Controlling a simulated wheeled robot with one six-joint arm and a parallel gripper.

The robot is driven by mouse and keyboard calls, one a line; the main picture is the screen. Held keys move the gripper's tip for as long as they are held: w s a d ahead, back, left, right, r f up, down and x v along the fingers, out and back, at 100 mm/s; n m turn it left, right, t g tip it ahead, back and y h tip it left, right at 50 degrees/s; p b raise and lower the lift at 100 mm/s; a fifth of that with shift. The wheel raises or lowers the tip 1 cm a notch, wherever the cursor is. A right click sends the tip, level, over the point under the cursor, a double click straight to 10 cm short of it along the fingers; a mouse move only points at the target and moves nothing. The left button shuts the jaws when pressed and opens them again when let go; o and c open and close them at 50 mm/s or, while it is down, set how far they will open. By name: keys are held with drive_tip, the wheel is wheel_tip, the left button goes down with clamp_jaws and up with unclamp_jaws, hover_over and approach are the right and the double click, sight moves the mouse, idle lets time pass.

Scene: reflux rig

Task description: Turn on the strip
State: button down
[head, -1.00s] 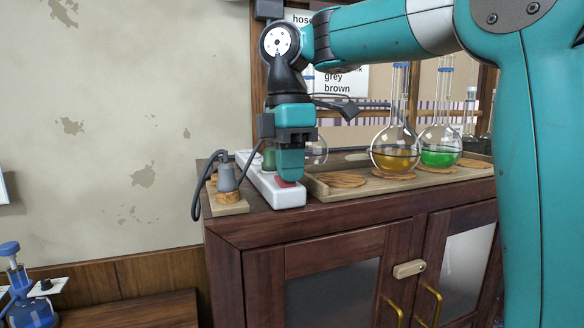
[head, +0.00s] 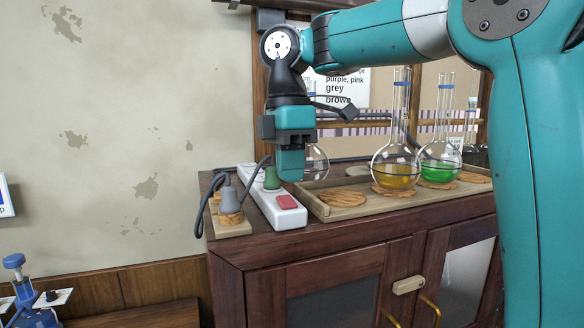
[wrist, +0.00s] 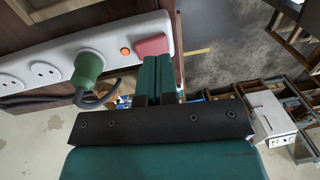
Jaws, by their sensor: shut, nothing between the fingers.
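The white power strip (head: 258,196) lies on top of the dark wooden cabinet. Its red rocker switch (head: 286,202) is at the near end and is uncovered. In the wrist view, the switch (wrist: 152,46) sits beside a small round bright orange lamp (wrist: 125,51). A green plug (head: 271,179) stands in one of the strip's sockets, and other sockets look empty. My gripper (head: 291,177) is shut and empty, pointing down just above the strip near the switch, apart from it. In the wrist view, its fingertips (wrist: 158,62) are close beside the switch in the picture.
A grey plug (head: 228,200) with a dark cable stands on a cork piece left of the strip. To the right, a wooden tray (head: 335,211) holds cork rings and flasks of yellow (head: 395,176) and green (head: 440,158) liquid. A clear round flask (head: 316,164) stands behind my gripper.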

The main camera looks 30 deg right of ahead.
wheel_tip(320, 180, up, 11)
drive_tip(key=s+p, duration=0.1)
drive_tip(key=p, duration=0.8)
drive_tip(key=shift+s+a+p, duration=0.15)
drive_tip(key=shift+s+p, duration=0.15)
drive_tip(key=shift+s, duration=0.05)
drive_tip(key=s+a+f+m+y+b, duration=0.1)
drive_tip(key=s+a+f+m+b, duration=0.2)
drive_tip(key=f, duration=0.6)
drive_tip(key=s+a+f+m+y+b, duration=0.1)
drive_tip(key=s+a+f+m+b, duration=0.1)
drive_tip(key=s+a+f+b, duration=0.2)
drive_tip(key=s+a+f+m+t+y+b, duration=0.1)
drive_tip(key=s+f+b, duration=0.5)
drive_tip(key=f, duration=0.9)
drive_tip(key=s+a+m+y, duration=0.1)
drive_tip(key=s+a+m, duration=0.1)
drive_tip(key=s+a, duration=0.1)
drive_tip(key=shift+s+f+m, duration=0.3)
drive_tip(key=shift+f, duration=0.1)
